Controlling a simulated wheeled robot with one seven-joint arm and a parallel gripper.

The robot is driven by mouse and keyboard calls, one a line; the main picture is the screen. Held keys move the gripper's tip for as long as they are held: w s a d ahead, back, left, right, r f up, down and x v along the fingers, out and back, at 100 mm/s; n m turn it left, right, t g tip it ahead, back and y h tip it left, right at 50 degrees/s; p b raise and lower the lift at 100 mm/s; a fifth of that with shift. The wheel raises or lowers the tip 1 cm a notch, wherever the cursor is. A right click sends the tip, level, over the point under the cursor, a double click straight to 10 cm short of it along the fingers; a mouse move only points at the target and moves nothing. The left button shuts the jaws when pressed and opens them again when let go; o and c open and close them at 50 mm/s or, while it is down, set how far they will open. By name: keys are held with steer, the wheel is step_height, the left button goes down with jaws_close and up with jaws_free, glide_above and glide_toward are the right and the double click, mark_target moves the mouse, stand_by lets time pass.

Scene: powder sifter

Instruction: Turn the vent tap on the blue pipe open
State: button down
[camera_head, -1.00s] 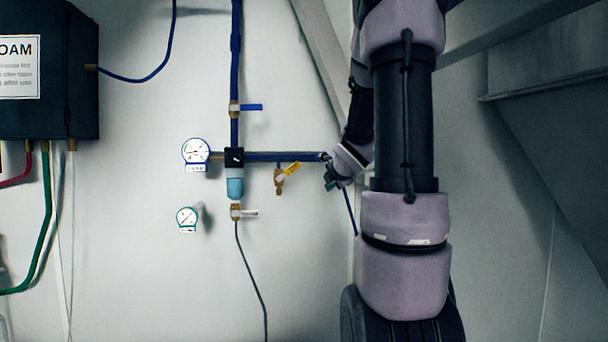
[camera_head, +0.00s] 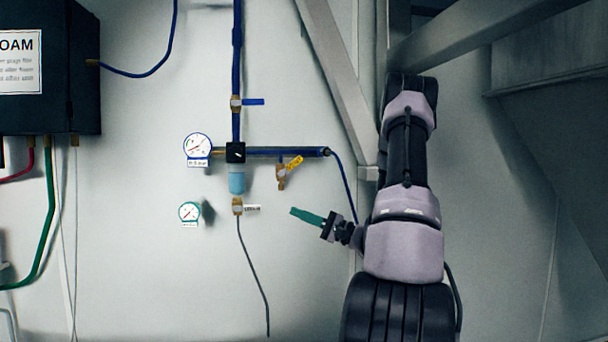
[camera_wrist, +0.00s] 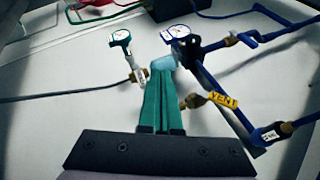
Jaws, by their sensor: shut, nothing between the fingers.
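The vent tap is a brass valve (camera_head: 281,175) with a yellow lever (camera_head: 293,163). It hangs below the blue horizontal pipe (camera_head: 265,152), the lever slanting up to the right. In the wrist view the yellow lever reads VENT (camera_wrist: 222,100), to the right of my fingers. My gripper (camera_head: 293,212) has green fingers, shut and empty, pointing left. It is below the vent tap and apart from it in the head view. The fingers also show in the wrist view (camera_wrist: 158,84), their tips overlapping the light-blue filter bowl (camera_wrist: 164,62) in the picture.
A blue-levered valve (camera_head: 237,104) sits on the vertical pipe above. Two gauges (camera_head: 197,148) (camera_head: 189,212) are at the left. A brass valve with a white tag (camera_head: 238,206) is below the bowl. A grey diagonal beam (camera_head: 335,80) stands at the right. The wall below is mostly clear.

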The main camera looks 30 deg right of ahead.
mark_target(297, 159)
steer(key=w+d+r+m+t+h, duration=0.2)
steer(key=w+d+m+t+h, duration=0.1)
steer(key=d+m+t+h, duration=0.75)
steer(key=s+a+r+x, duration=0.1)
steer(key=x, duration=1.1)
steer(key=shift+a+r+g+y, duration=0.25)
steer(key=shift+a+g+y, duration=0.05)
steer(key=shift+g+y, duration=0.15)
steer(key=shift+r+n+g+y, duration=0.45)
steer(key=shift+n+g+y, duration=0.25)
steer(key=shift+n, duration=0.05)
steer(key=r+n+g, duration=0.1)
steer(key=n, duration=0.1)
steer(key=a+r+n+g+y, duration=0.1)
steer(key=n, duration=0.1)
steer(key=r+n+g, duration=0.1)
steer(key=shift+w+a+n+g+y, duration=0.2)
steer(key=shift+n+g+y, duration=0.2)
steer(key=shift+w+a+r, duration=0.25)
steer(key=shift+a+r, duration=0.55)
